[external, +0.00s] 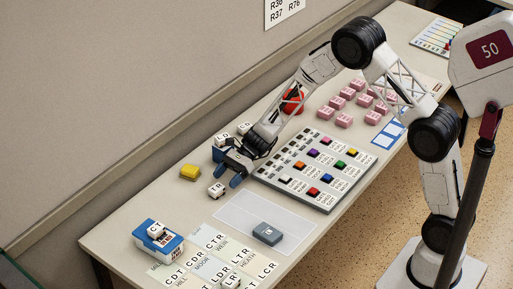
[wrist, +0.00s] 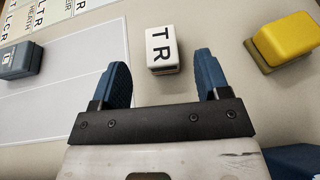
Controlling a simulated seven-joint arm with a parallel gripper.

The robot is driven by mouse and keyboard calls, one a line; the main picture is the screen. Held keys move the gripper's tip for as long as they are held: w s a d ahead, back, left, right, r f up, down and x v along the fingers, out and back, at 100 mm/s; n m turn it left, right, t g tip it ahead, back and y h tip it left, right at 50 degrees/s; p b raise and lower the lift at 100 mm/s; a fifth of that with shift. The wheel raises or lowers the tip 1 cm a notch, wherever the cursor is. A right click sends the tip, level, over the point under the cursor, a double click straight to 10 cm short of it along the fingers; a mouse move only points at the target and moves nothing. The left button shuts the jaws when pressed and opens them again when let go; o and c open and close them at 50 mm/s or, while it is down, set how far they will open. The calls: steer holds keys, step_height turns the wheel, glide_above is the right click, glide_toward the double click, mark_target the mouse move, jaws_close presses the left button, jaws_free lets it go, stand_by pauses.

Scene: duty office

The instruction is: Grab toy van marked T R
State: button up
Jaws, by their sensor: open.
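The toy van marked T R (wrist: 163,50) is a small white block with black letters on its top and a grey lower part. In the wrist view it stands just ahead of the gap between my fingertips, roughly centred. It also shows in the external view (external: 216,190) as a small white block on the table. My gripper (wrist: 162,72) has two blue fingers, spread wide with nothing between them. In the external view my gripper (external: 227,168) is low over the table, just behind the van. I see no contact with the van.
A yellow block (external: 190,172) stands left of the van. A blue-grey block (external: 268,234) is on a pale mat (external: 238,216). White lettered blocks (external: 222,140) are close behind my gripper. A button panel (external: 320,168) is to the right. A blue box (external: 150,247) stands front left.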

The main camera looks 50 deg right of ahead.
mark_target(218, 186)
steer(key=shift+a, duration=0.1)
steer(key=shift+x, duration=2.55)
steer(key=shift+w, duration=0.1)
steer(key=c, duration=1)
